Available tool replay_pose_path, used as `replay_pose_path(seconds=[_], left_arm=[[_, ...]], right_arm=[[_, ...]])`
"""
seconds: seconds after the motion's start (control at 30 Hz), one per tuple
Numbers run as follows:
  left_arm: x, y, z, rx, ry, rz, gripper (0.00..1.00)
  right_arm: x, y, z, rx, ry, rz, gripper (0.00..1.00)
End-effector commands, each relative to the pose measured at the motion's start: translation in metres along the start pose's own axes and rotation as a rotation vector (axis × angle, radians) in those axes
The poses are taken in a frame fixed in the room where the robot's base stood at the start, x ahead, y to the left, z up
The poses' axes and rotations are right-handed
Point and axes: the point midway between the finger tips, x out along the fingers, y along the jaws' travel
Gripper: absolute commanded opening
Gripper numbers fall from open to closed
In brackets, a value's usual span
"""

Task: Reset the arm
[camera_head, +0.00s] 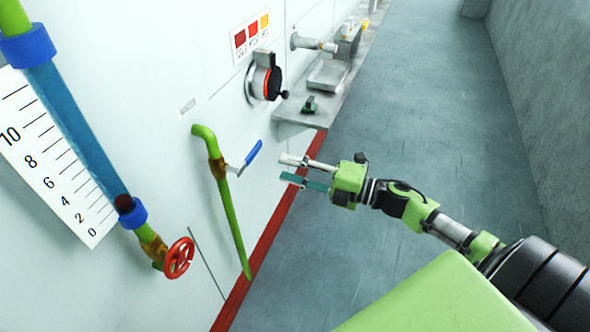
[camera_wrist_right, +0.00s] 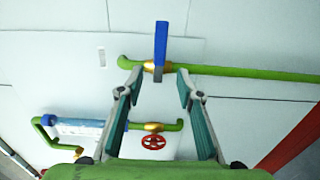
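My right gripper (camera_head: 302,174) reaches in from the right in the head view, its fingers apart and empty, pointing at the wall. In the right wrist view its two fingers (camera_wrist_right: 162,88) are spread with nothing between them. A green pipe (camera_head: 229,215) with a blue lever handle (camera_head: 252,153) is on the wall just left of the fingertips. The blue lever (camera_wrist_right: 161,45) shows beyond the fingertips in the wrist view, with a gap between them. My left gripper is in neither view.
A red valve wheel (camera_head: 179,258) sits below a blue tube (camera_head: 75,125) beside a numbered scale (camera_head: 52,165). A round switch (camera_head: 264,80) and a grey shelf (camera_head: 325,100) are farther along the wall. The grey floor (camera_head: 440,110) to the right is clear.

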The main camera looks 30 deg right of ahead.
Motion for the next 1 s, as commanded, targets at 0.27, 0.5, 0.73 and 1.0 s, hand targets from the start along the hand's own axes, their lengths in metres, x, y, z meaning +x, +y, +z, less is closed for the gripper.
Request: replay_pose_path(seconds=[0.27, 0.5, 0.73, 1.0], left_arm=[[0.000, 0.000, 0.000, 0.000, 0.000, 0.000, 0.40], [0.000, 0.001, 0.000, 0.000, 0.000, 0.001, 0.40], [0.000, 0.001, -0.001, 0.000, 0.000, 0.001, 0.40], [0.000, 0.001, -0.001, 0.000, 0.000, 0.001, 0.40]], right_arm=[[-0.009, 0.000, 0.000, 0.000, -0.001, 0.000, 0.33], [-0.009, 0.000, 0.000, 0.000, -0.001, 0.000, 0.33], [-0.010, -0.005, 0.004, 0.017, -0.015, -0.003, 0.33], [-0.046, -0.130, 0.057, 0.357, -0.330, -0.093, 0.33]])
